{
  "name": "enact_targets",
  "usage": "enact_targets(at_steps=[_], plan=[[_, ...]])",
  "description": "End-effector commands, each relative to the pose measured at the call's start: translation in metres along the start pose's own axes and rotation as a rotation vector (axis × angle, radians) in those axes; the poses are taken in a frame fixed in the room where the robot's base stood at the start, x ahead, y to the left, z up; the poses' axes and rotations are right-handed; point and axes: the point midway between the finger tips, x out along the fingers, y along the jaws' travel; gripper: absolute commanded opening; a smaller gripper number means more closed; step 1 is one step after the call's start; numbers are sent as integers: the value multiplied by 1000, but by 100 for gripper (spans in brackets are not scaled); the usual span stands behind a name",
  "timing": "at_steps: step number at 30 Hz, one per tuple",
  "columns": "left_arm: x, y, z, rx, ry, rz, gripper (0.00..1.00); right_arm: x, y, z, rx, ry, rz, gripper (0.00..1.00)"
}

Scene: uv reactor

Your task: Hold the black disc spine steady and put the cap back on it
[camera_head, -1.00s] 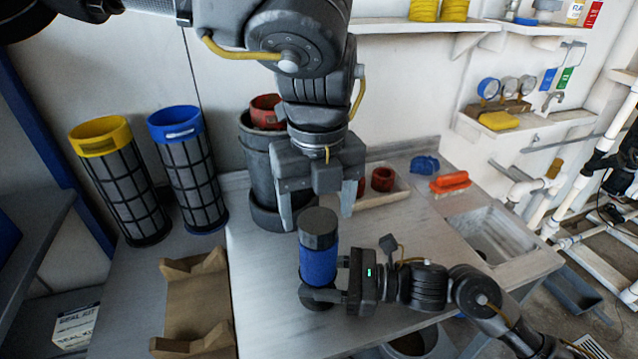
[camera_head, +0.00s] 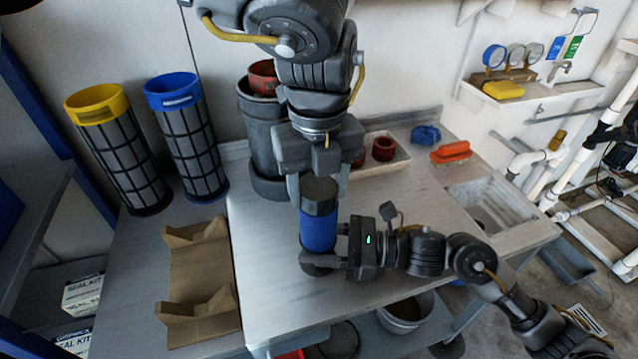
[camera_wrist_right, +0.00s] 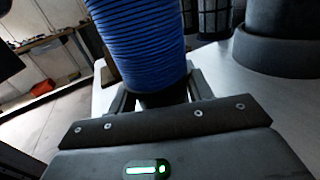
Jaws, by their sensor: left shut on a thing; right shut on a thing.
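The disc spine (camera_head: 318,233) stands upright on the bench in the head view, with a ribbed blue stack of discs and a black base. The blue stack also shows close up in the right wrist view (camera_wrist_right: 140,40). A dark grey cap (camera_head: 319,192) sits at the top of the blue stack; I cannot tell if it is fully seated. My left gripper (camera_head: 318,188) comes from above and is shut on the cap. My right gripper (camera_head: 322,259) comes from the right and is shut on the black base below the blue discs, its fingertips partly hidden.
A grey canister (camera_head: 262,130) with a red ring stands behind the spine. Yellow-topped (camera_head: 118,150) and blue-topped (camera_head: 187,140) mesh cartridges stand at left. A brown cradle (camera_head: 203,275) lies at front left. A tray (camera_head: 398,153) with red rings and a sink (camera_head: 490,205) lie to the right.

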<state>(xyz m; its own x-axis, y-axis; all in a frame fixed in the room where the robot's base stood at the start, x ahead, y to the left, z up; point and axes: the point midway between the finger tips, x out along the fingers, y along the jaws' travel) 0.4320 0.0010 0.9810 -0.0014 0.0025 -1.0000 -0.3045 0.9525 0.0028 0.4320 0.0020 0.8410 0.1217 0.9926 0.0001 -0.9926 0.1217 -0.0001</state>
Motion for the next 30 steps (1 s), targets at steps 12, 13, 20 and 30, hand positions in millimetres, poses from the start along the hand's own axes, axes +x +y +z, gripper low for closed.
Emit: enact_targets(at_steps=[12,13,20,30], plan=[[0,1,1,421,-1,2,26,0,0,0,1,0,-1,0],[0,1,1,420,-1,2,26,0,0,0,1,0,-1,0],[0,0,0,419,-1,2,79,0,0,0,1,0,-1,0],[-5,0,1,417,-3,0,79,0,0,0,1,0,-1,0]])
